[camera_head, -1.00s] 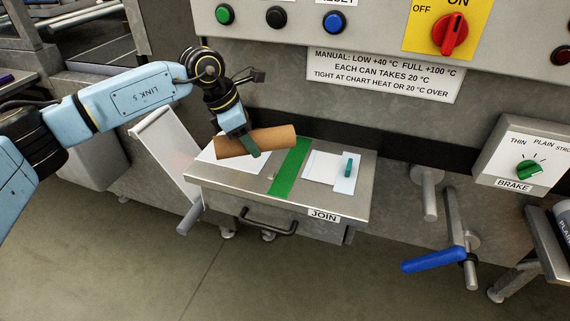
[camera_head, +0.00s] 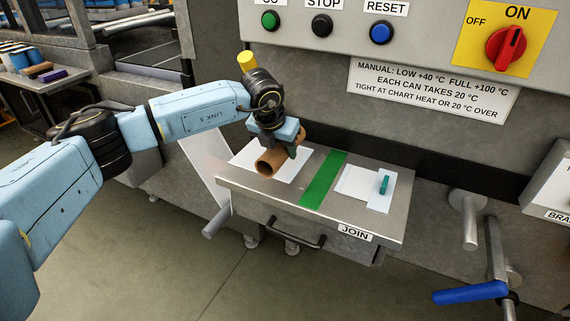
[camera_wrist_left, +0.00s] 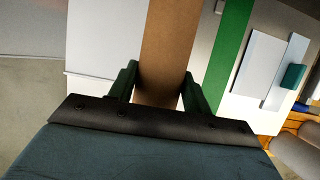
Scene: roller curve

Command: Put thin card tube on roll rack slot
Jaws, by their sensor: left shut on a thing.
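My left gripper (camera_head: 282,150) is shut on a brown card tube (camera_head: 270,163) above the left part of the JOIN table. In the head view the tube's open end faces the camera. In the left wrist view the tube (camera_wrist_left: 168,50) runs between the two green fingers (camera_wrist_left: 158,88) and off the top of the picture. Whether the tube touches the table cannot be told. A roll rack slot cannot be made out for certain. My right gripper is not in view.
The steel JOIN table (camera_head: 385,232) carries a green strip (camera_head: 323,180), white sheets (camera_head: 355,183) and a small green block (camera_head: 384,185). A blue-handled crank (camera_head: 470,293) and grey roller ends (camera_head: 468,215) lie right. A side table (camera_head: 35,82) with rolls stands far left.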

